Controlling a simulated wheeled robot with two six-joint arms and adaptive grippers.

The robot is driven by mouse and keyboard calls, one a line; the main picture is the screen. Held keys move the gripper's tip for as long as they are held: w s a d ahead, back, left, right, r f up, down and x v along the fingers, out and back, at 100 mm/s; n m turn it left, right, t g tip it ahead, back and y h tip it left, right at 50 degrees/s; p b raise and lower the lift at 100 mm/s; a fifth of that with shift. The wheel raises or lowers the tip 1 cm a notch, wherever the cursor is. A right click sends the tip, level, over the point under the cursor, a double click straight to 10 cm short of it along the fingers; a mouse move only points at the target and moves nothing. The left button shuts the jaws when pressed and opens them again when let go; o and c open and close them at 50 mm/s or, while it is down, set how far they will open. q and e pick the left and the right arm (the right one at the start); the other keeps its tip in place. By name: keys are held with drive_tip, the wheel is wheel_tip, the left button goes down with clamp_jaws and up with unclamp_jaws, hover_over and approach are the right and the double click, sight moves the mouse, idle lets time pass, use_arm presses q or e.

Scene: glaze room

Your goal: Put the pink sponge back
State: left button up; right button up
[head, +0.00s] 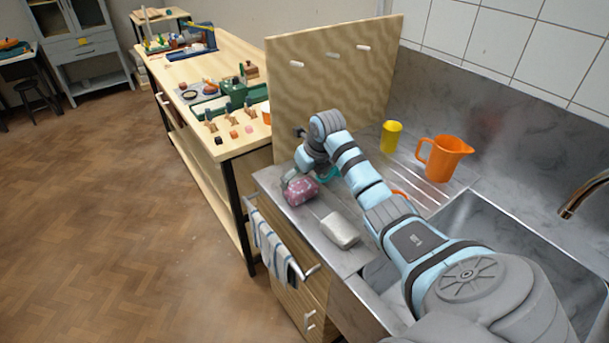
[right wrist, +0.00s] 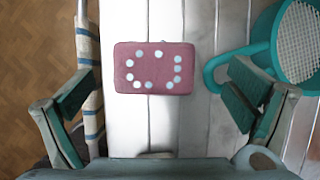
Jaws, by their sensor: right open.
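The pink sponge (head: 301,192) lies on the metal drainboard (head: 318,212) near its left front edge. In the right wrist view the sponge (right wrist: 154,68) is a rounded block with a ring of pale dots on top. My right gripper (head: 303,180) is at the sponge in the head view, partly hiding it. In the right wrist view its two fingers (right wrist: 160,105) are spread wide, with nothing held between them. The sponge shows ahead of and between the fingers. I cannot tell how high the fingers are above the board. My left gripper is not in view.
A teal strainer (right wrist: 294,50) lies right of the sponge, its handle near the right finger. A whitish block (head: 340,230), yellow cup (head: 392,136) and orange jug (head: 443,158) are on the drainboard. A pegged wooden panel (head: 330,90) stands behind. A striped towel (head: 272,246) hangs in front.

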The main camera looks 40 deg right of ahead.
sight(304, 187)
drive_tip(key=shift+r, duration=0.35)
drive_tip(key=p+v, duration=0.1)
drive_tip(key=v, duration=1.1)
drive_tip(key=shift+r, duration=0.25)
drive_tip(key=shift+f, duration=0.1)
drive_tip(key=x, duration=0.4)
drive_tip(key=b+x, duration=0.1)
drive_tip(key=x, duration=0.9)
drive_tip(key=shift+s+b, duration=0.3)
wheel_tip(304, 187, up, 4)
drive_tip(key=shift+w+f+p, duration=0.1)
drive_tip(key=shift+f+p, duration=0.05)
drive_tip(key=shift+p, duration=0.5)
drive_tip(key=shift+r, duration=0.4)
drive_tip(key=shift+f, duration=0.1)
